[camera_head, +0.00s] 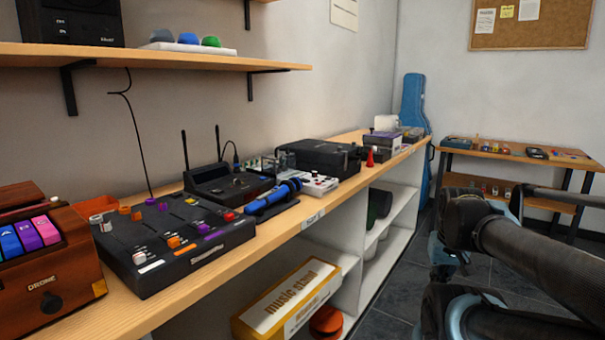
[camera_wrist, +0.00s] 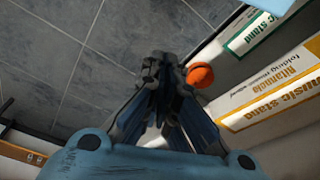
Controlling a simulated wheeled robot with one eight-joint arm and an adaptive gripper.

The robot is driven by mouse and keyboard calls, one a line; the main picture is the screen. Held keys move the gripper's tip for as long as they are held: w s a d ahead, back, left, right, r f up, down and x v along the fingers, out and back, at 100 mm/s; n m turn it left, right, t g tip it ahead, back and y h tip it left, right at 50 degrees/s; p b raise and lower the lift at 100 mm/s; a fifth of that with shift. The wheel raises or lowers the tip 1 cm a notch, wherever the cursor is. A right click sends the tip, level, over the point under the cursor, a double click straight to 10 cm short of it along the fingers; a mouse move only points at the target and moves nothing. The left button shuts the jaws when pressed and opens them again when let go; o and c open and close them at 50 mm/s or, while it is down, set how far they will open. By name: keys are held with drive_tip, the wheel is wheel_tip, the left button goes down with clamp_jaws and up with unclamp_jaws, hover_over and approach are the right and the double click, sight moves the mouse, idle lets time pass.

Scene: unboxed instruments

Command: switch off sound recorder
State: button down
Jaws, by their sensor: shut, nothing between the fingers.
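No label that I can read marks out the sound recorder. A blue handheld device (camera_head: 272,196) lies on a dark base near the shelf's front edge and may be it, but I cannot tell. Its switch is too small to make out. Behind it stands a black unit with two antennas (camera_head: 228,186). In the wrist view my gripper (camera_wrist: 162,68) is shut and empty, pointing over the grey floor beside the low shelf. In the head view my dark arm fills the lower right, away from the instruments.
A black mixer (camera_head: 170,243) and a wooden drone box (camera_head: 50,268) stand at the left. A black case (camera_head: 318,157) and a red cone (camera_head: 370,158) are further back. Below are a yellow music stand box (camera_head: 290,303) and an orange round thing (camera_wrist: 201,75).

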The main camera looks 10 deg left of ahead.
drive_tip(key=w+a+r+n, duration=0.3)
drive_tip(key=w+r+n, duration=0.1)
drive_tip(key=r, duration=0.2)
drive_tip(key=w+a+r+n, duration=0.3)
drive_tip(key=w+r+n, duration=0.1)
drive_tip(key=r, duration=0.2)
wheel_tip(320, 180, up, 23)
drive_tip(key=n+g+y, duration=0.1)
drive_tip(key=n+g, duration=0.1)
drive_tip(key=n, duration=2.1)
hover_over(304, 180)
drive_tip(key=shift+s+d+f, duration=0.15)
drive_tip(key=shift+s+d, duration=0.2)
drive_tip(key=shift+s, duration=0.1)
drive_tip(key=shift+f, duration=0.15)
drive_tip(key=f, duration=0.4)
drive_tip(key=a+f, duration=0.1)
drive_tip(key=f, duration=0.8)
drive_tip(key=shift+w+a+f, duration=0.25)
drive_tip(key=shift+w+f, duration=0.05)
drive_tip(key=shift+w, duration=0.05)
